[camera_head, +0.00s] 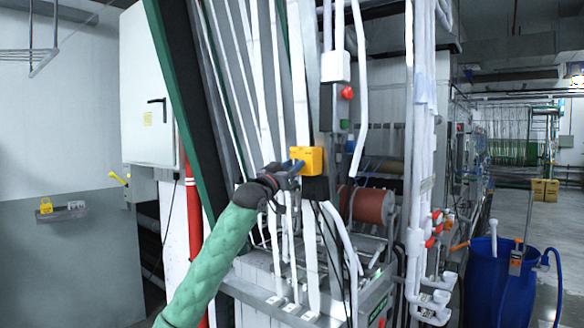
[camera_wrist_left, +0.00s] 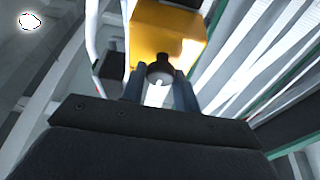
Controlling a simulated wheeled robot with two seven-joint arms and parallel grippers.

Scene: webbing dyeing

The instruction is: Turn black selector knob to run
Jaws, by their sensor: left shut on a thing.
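The black selector knob (camera_wrist_left: 160,72) sticks out from the underside or face of a yellow box (camera_wrist_left: 165,30) in the left wrist view. In the head view the yellow box (camera_head: 308,160) hangs beside the white webbing strips, and the knob is hidden behind my gripper. My left gripper (camera_head: 291,166) reaches the box from the left. Its two blue-grey fingers (camera_wrist_left: 160,92) stand on either side of the knob and are shut on it. Any marking for the knob's position cannot be read. My right gripper is in neither view.
A grey control box with a red button (camera_head: 347,93) is just above and right of the yellow box. White webbing strips (camera_head: 299,75) run close behind my left gripper. White pipes (camera_head: 416,150) stand to the right, and a blue barrel (camera_head: 490,280) is at lower right.

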